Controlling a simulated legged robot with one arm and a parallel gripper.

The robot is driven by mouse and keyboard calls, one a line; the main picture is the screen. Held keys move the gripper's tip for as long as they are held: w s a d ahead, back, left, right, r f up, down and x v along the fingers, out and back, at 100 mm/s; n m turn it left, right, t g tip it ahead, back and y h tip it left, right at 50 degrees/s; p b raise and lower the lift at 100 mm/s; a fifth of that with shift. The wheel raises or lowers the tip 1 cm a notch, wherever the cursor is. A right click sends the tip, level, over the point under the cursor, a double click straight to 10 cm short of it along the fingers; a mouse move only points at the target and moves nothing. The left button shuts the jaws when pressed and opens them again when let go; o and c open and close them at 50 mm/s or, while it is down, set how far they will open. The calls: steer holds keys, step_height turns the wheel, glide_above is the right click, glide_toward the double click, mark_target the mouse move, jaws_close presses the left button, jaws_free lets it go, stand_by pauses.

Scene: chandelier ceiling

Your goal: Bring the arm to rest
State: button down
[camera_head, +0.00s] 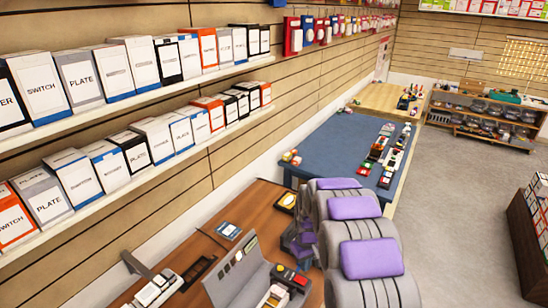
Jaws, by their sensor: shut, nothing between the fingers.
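My arm shows at the lower middle of the view as thick rounded grey links with purple pads, bent close in front of the camera. My gripper (299,240) is the small dark, purplish part at the left of the links, over the right edge of the brown counter. It is shut and looks empty. Its fingertips are small and partly hidden by the arm, and I cannot tell how far above the counter it is.
A brown counter (205,245) holds a grey cash register (238,277) and small devices. A blue table (335,145) with small toys stands beyond. Shelves of boxes (80,78) line the left wall. Grey floor (460,200) is clear at right, before a dark box rack (528,240).

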steer(key=s+r+m+g, duration=0.1)
steer(key=s+r+m, duration=0.1)
steer(key=s+r, duration=1)
steer(key=s+r+m, duration=0.1)
steer(key=s+r, duration=0.7)
steer(key=s, duration=0.8)
steer(key=s+m+b, duration=0.1)
steer(key=s, duration=1.3)
steer(key=shift+r+m+g, duration=0.25)
steer(key=shift+m+g, duration=0.15)
steer(key=w+a+f+n+t, duration=0.1)
steer(key=w+a+n, duration=0.1)
steer(key=w+n, duration=0.9)
steer(key=w+a+n, duration=0.3)
steer(key=w+n, duration=0.3)
steer(key=w, duration=0.8)
steer(key=w+d+f+n, duration=0.1)
steer(key=w+f+n, duration=0.5)
steer(key=w, duration=0.3)
steer(key=w+d+f+n+p, duration=0.1)
steer(key=w+d+f+n, duration=0.1)
steer(key=w+f+n, duration=0.3)
steer(key=w+f, duration=0.1)
steer(key=w, duration=0.3)
steer(key=shift+w+f+n+t, duration=0.25)
steer(key=shift+f+n+t, duration=0.05)
steer(key=shift+n+t, duration=0.1)
